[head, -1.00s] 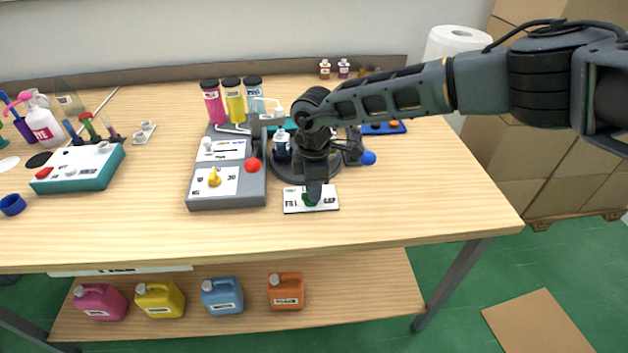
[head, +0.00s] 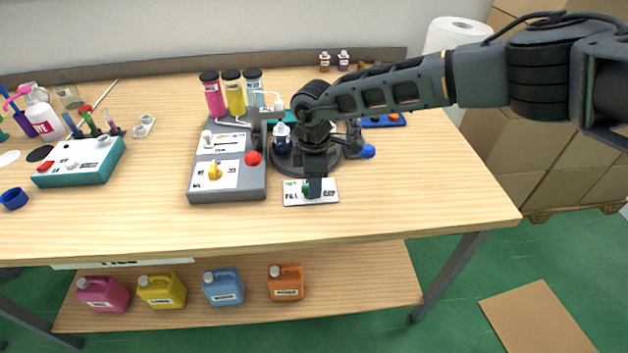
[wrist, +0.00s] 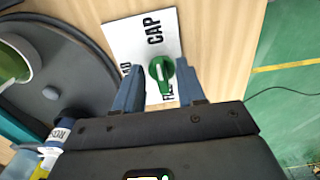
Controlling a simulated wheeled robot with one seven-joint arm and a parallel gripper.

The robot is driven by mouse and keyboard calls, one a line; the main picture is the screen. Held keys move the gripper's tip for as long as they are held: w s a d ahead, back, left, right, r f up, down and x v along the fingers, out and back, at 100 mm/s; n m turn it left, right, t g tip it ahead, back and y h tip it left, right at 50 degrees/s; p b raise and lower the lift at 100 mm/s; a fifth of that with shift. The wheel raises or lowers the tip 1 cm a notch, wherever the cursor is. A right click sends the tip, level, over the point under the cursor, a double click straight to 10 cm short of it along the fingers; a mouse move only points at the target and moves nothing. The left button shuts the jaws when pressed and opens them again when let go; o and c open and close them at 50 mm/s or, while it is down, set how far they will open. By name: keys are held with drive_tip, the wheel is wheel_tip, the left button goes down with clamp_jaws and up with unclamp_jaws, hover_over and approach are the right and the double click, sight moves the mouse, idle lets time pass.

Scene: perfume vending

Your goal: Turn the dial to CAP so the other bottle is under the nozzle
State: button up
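The dial is a green knob (wrist: 160,76) on a white card (wrist: 120,40) marked CAP and FILL. In the head view the knob (head: 307,189) is partly covered by my gripper. A bottle with a blue label (head: 282,136) stands on the dark round turntable (wrist: 85,75), by the nozzle. My arm hides the turntable's middle, and any other bottle there.
The grey control box (head: 228,193) with a yellow knob and red button stands left of the card. A blue ball (head: 368,151) is at the turntable's right edge. A teal box (head: 80,165) sits far left. The table's front right is clear.

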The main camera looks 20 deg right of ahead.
drive_tip(key=shift+r+b, duration=0.55)
drive_tip(key=shift+r, duration=3.3)
